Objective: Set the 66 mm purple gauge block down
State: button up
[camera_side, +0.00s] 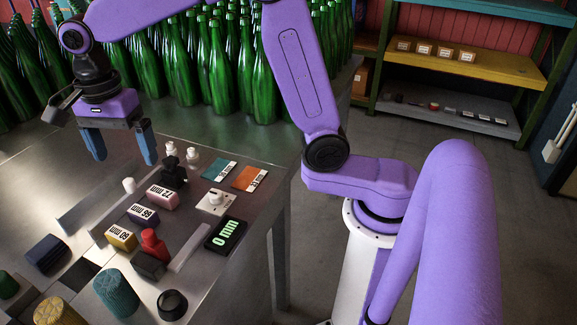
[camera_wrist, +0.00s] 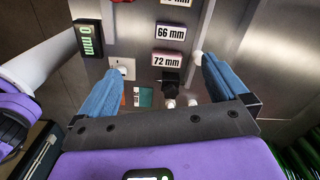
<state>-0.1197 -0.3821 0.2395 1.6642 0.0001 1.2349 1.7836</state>
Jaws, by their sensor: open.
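The purple 66 mm gauge block (camera_side: 143,215) sits on the metal bench, in a row between the pink 72 mm block (camera_side: 162,196) and a yellow block (camera_side: 122,237). In the wrist view the purple block (camera_wrist: 170,31) lies beyond the pink block (camera_wrist: 168,60), its label facing up. My gripper (camera_side: 123,160) is open and empty, raised above the bench behind the row and apart from the blocks. Its two blue fingers also show in the wrist view (camera_wrist: 158,66), spread wide with nothing between them.
A black display reading 0 mm (camera_side: 226,235) stands right of the row. A red and black fixture (camera_side: 152,251), a black-topped part (camera_side: 174,172) and teal and orange cards (camera_side: 249,179) are near. Green bottles (camera_side: 225,65) crowd the back. A dark block (camera_side: 46,254) lies at left.

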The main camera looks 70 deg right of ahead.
jog(key=s+d+f+n, duration=0.1)
jog(key=s+d+n, duration=0.1)
jog(key=s+n, duration=0.5)
jog(key=s+d+f+n, duration=0.1)
jog(key=s+d+n, duration=0.2)
jog(key=s+n, duration=0.4)
jog(key=shift+s+f, duration=0.15)
jog(key=shift+f, duration=0.05)
jog(key=s+d+f+n, duration=0.1)
jog(key=s+d+n, duration=0.1)
jog(key=s+n, duration=0.2)
jog(key=s+d+f+n, duration=0.1)
jog(key=s+d+n, duration=0.2)
jog(key=s+n, duration=0.1)
jog(key=s+d+f+n, duration=0.2)
jog(key=s+d+n, duration=0.1)
jog(key=s+n, duration=0.1)
jog(key=shift+s+d+n, duration=0.15)
jog(key=shift+s+n, duration=0.25)
jog(key=shift+s, duration=0.5)
jog(key=shift+c, duration=1.2)
jog(key=shift+s+d, duration=0.1)
jog(key=shift+s, duration=0.05)
jog(key=c, duration=0.5)
notch_tip(320, 180, up, 6)
jog(key=r+m, duration=0.1)
jog(key=m, duration=1.1)
send_over(141, 211)
notch_tip(141, 211, down, 18)
jog(key=shift+r, duration=0.1)
